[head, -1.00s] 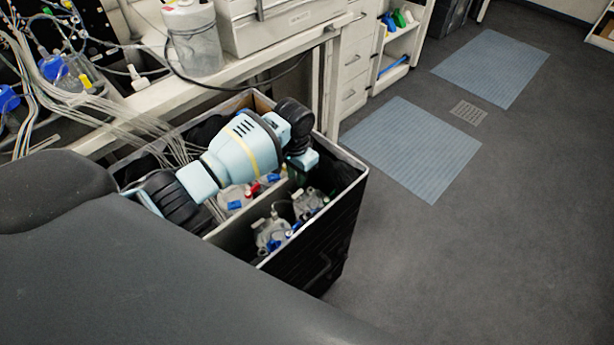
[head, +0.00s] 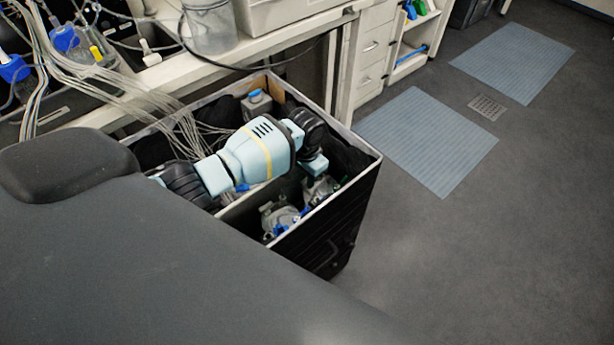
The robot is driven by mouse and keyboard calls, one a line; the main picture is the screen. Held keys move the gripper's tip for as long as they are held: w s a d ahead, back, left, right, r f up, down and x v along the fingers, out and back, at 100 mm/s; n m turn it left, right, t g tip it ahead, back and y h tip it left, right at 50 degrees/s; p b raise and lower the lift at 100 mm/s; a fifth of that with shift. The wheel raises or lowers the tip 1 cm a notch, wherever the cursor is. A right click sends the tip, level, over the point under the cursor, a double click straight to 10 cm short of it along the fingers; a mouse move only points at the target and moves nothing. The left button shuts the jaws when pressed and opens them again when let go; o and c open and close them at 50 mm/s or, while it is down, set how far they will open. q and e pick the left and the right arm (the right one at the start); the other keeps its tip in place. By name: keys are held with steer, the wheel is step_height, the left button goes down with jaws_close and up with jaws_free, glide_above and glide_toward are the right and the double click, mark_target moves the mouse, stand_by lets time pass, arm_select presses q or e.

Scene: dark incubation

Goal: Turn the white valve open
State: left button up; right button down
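My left arm reaches over an open black crate (head: 362,190) under the bench edge. My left gripper (head: 317,168) points down into the crate's right part. Its fingers are mostly hidden behind the wrist, so I cannot see whether they are open or hold anything. Grey metal fittings with blue parts (head: 280,217) sit in the crate's front compartment, just below and left of the gripper. I cannot clearly pick out a white valve among them; my forearm covers much of the crate. My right gripper is not in view.
A divider splits the crate. Pale cables (head: 185,118) run from the bench (head: 170,82) into it. A blue-capped container (head: 257,103) stands in its back part. A white drawer unit (head: 375,50) stands behind. The floor at right is clear, with flat blue mats (head: 430,140).

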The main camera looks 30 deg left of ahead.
arm_select(q)
jaws_close()
